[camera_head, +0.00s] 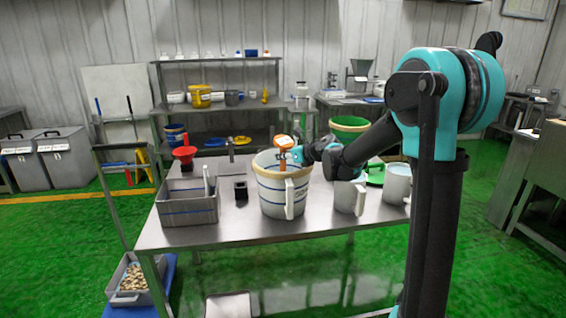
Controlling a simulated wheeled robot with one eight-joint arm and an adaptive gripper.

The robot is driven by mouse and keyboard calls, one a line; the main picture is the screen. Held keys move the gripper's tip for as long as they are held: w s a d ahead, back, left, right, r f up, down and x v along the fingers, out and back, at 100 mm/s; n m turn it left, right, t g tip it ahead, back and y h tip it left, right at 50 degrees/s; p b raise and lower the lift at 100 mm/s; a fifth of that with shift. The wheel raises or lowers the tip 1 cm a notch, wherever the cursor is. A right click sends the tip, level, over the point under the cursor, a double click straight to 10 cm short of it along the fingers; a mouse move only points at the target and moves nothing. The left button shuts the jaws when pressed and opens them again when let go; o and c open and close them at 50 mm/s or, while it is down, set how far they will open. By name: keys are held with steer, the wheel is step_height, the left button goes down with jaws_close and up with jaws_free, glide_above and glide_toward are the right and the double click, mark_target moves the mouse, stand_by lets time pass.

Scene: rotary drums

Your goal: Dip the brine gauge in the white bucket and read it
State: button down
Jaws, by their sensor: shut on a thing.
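The white bucket (272,200) stands upright on the steel table, with blue bands and a handle on its near right side. My gripper (287,154) is at the bucket's rim, reaching in from the right. It is shut on the brine gauge (283,143), which has an orange and white head and an orange stem. The stem points down into the bucket's mouth. Its lower end is hidden behind the bucket wall, so I cannot tell whether it touches liquid. The reading on the head is too small to make out.
A grey bin (187,207) and a red funnel (185,157) are on the steel table (232,233) left of the bucket. A grey-white jug (349,196) and a white mug (397,184) stand right of it, under my arm. The table's front strip is clear.

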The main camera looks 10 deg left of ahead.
step_height(320, 180, up, 19)
stand_by(1.1)
stand_by(0.8)
